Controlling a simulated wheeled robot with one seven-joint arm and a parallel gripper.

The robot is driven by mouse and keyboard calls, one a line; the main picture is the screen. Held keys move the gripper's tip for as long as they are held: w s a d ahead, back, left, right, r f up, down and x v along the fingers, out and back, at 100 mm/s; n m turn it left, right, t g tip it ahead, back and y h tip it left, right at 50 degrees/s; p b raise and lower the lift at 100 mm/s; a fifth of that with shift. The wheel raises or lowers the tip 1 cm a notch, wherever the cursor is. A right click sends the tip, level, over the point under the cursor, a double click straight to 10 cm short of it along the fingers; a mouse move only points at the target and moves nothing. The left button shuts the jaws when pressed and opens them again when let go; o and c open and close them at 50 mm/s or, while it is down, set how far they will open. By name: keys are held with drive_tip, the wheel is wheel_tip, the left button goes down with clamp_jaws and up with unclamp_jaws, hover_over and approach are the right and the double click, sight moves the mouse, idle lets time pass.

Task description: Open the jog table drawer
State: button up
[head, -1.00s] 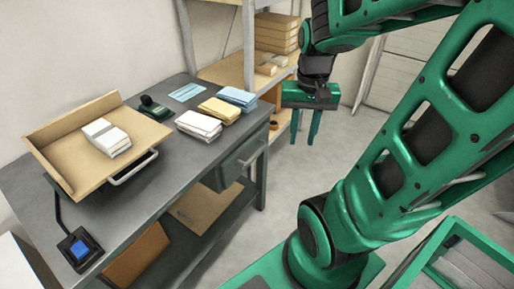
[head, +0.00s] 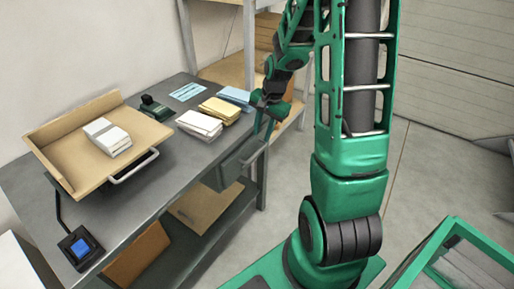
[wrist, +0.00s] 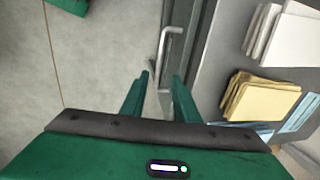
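The jog table (head: 120,215) is a dark grey table on the left of the head view. Its grey drawer (head: 232,166) hangs under the right end of the top and looks closed. The drawer's pale bar handle (head: 254,157) also shows in the wrist view (wrist: 172,45), running just beyond and partly between my fingertips. My gripper (head: 264,124) points down beside the table's right edge, above the handle. In the wrist view its two green fingers (wrist: 162,78) are apart, with no clear grip on the handle. Whether they touch it I cannot tell.
A wooden tray (head: 60,150) with white paper stands on the table. White, yellow and blue stacks (head: 219,110) lie near the table edge by my gripper. Shelving (head: 225,72) stands behind.

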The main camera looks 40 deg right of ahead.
sight(258, 151)
drive_tip(key=f, duration=0.2)
drive_tip(key=w+f, duration=0.1)
drive_tip(key=f, duration=0.5)
drive_tip(key=shift+w+a+f, duration=0.1)
drive_tip(key=shift+w+a, duration=0.1)
drive_tip(key=shift+a, duration=0.1)
